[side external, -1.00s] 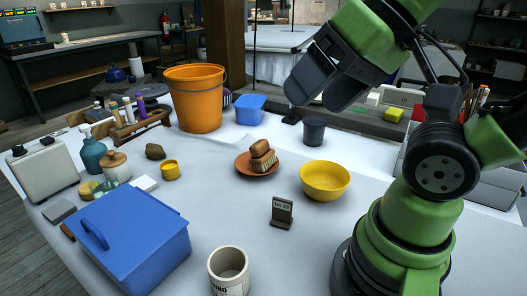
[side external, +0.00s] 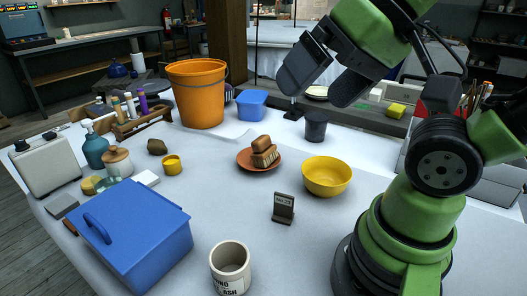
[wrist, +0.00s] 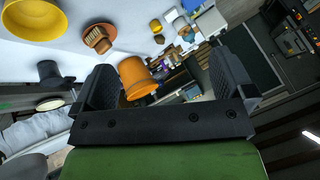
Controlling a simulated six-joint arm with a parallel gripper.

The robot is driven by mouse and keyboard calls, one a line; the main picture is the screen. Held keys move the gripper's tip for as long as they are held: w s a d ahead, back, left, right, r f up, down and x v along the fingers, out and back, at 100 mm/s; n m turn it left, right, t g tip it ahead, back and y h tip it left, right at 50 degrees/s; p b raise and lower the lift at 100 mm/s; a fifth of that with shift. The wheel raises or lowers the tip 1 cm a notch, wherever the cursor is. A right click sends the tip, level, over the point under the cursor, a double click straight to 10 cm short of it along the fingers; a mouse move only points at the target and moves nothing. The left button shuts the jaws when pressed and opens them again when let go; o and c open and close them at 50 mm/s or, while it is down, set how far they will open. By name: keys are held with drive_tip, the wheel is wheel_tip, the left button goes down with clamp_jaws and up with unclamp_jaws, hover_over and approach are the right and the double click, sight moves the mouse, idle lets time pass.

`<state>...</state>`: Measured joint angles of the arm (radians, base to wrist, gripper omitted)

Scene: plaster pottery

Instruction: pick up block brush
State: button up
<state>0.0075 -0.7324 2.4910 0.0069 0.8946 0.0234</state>
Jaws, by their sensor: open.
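The block brush (side external: 265,155), with a brown wooden back and pale bristles, rests on a terracotta saucer (side external: 243,164) in the middle of the table. In the wrist view the brush (wrist: 97,36) and saucer (wrist: 108,47) show at the upper left. My gripper (side external: 315,94) is open and empty, high above the table to the upper right of the brush, well apart from it. Its two dark fingers also show spread in the wrist view (wrist: 165,80).
A yellow bowl (side external: 327,178) stands right of the saucer, with a small card stand (side external: 283,208) in front. A dark cup (side external: 316,126), an orange bucket (side external: 197,95) and a blue tub (side external: 251,104) stand behind. A blue lidded box (side external: 135,240) and a mug (side external: 230,268) are in front.

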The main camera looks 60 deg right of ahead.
drive_tip(key=w+d+f+m+g, duration=0.1)
drive_tip(key=w+d+m, duration=0.3)
drive_tip(key=w+m, duration=0.6)
drive_tip(key=m+g+h, duration=0.2)
drive_tip(key=m, duration=1.9)
approach(266, 143)
drive_tip(key=f, duration=0.2)
drive_tip(key=shift+m, duration=0.3)
drive_tip(key=x, duration=0.4)
drive_tip(key=shift+w+d+f, duration=0.15)
drive_tip(key=shift+w+d, duration=0.1)
drive_tip(key=shift+w, duration=0.15)
drive_tip(key=x, duration=0.5)
drive_tip(key=shift+w+a+f, duration=0.2)
drive_tip(key=shift+a+f, duration=0.05)
drive_tip(key=shift+f, duration=0.05)
drive_tip(key=c, duration=1)
